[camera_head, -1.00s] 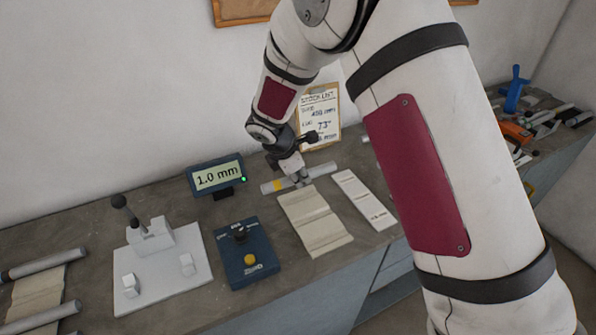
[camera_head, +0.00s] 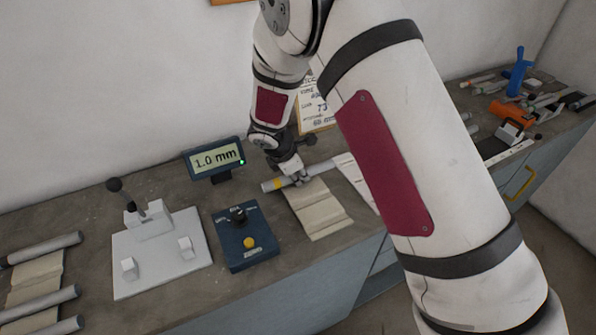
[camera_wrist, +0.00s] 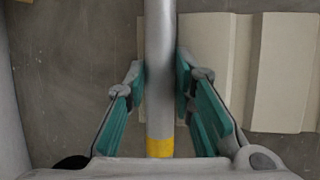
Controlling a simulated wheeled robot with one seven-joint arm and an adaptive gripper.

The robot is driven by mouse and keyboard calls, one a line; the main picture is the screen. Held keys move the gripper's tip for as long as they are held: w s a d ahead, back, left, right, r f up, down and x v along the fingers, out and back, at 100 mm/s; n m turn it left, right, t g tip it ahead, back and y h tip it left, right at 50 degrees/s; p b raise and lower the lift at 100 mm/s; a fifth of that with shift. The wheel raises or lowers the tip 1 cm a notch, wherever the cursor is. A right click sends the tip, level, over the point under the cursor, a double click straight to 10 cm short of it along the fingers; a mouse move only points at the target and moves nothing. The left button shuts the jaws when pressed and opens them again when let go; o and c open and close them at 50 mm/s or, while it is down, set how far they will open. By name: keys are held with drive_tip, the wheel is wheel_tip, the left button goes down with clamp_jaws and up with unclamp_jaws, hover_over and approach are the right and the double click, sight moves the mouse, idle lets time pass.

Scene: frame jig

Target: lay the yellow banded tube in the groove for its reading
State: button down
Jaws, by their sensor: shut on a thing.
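The yellow banded tube (camera_head: 273,185) is a grey tube with a yellow band near its left end in the head view. My gripper (camera_head: 299,180) is shut on it. In the wrist view the tube (camera_wrist: 160,60) runs upright between the teal finger pads of my gripper (camera_wrist: 160,88), with the yellow band close to the palm. The cream grooved block (camera_head: 322,215) lies in front of the tube, and in the wrist view the block (camera_wrist: 285,70) is to the tube's right. I cannot tell how far the tube is above the bench.
A display (camera_head: 215,158) reads 1.0 mm, with a green light. A blue box (camera_head: 245,248) with a yellow button and a white fixture (camera_head: 160,265) stand to the left. More tubes (camera_head: 40,303) lie at far left. A paper list (camera_head: 316,105) leans at the back, partly hidden by my arm.

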drive_tip(key=shift+s+f, duration=0.2)
drive_tip(key=shift+f, duration=0.35)
drive_tip(key=c, duration=1.6)
unclamp_jaws()
drive_tip(key=shift+c, duration=0.2)
drive_tip(key=o, duration=0.3)
drive_tip(key=shift+w+a+f, duration=0.1)
drive_tip(key=shift+o, duration=0.2)
drive_tip(key=shift+a+r, duration=0.15)
drive_tip(key=shift+r, duration=0.25)
drive_tip(key=v, duration=1.1)
drive_tip(key=shift+d+r, duration=0.25)
